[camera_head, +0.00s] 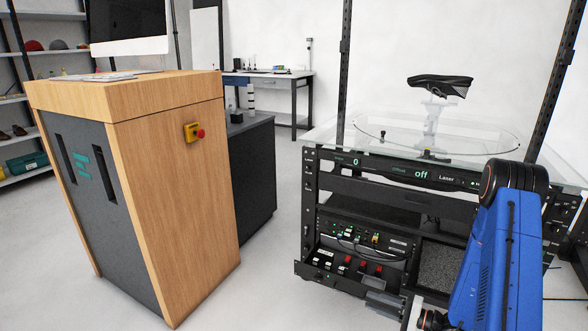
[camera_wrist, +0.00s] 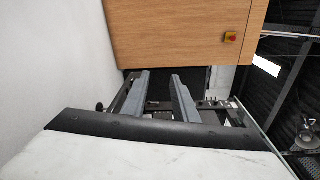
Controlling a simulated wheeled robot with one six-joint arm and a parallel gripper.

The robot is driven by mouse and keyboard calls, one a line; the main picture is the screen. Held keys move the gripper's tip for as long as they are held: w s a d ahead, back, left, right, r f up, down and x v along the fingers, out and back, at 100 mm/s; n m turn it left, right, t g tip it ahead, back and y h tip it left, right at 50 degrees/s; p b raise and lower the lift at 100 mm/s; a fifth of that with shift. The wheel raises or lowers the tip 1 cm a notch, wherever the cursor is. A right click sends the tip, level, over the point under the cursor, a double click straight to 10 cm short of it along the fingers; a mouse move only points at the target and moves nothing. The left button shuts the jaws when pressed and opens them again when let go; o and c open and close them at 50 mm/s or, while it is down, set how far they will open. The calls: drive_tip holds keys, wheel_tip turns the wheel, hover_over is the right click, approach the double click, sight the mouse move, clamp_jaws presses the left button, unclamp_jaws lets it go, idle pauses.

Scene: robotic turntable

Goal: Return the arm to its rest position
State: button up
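My blue arm (camera_head: 500,250) is folded at the right of the head view, in front of the turntable rack, with its elbow at the top. My gripper (camera_wrist: 160,74) shows in the wrist view as two grey fingers, parallel and well apart, with nothing held between them. Most of the wrist is hidden or out of frame.
A wooden cabinet (camera_head: 170,170) with a red-yellow emergency button (camera_head: 194,132) stands left; it also shows in the wrist view (camera_wrist: 180,32). A dark shoe (camera_head: 440,85) rests on a stand above the glass turntable (camera_head: 480,135). The rack display (camera_head: 420,174) reads "off". Floor between is clear.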

drive_tip(key=s+a+r+n+g+h, duration=0.2)
drive_tip(key=s+a+r+n+g, duration=0.3)
drive_tip(key=s+r, duration=0.4)
drive_tip(key=s+a+r+n+g+h, duration=0.1)
drive_tip(key=s+a+r+n+g, duration=0.25)
drive_tip(key=s+r+g, duration=0.5)
drive_tip(key=s+d+r+t+h, duration=0.4)
drive_tip(key=s+r+h, duration=0.2)
drive_tip(key=r, duration=0.1)
drive_tip(key=s+d+r+t+h, duration=0.5)
drive_tip(key=s+r, duration=0.2)
drive_tip(key=r, duration=0.1)
drive_tip(key=shift+h, duration=0.4)
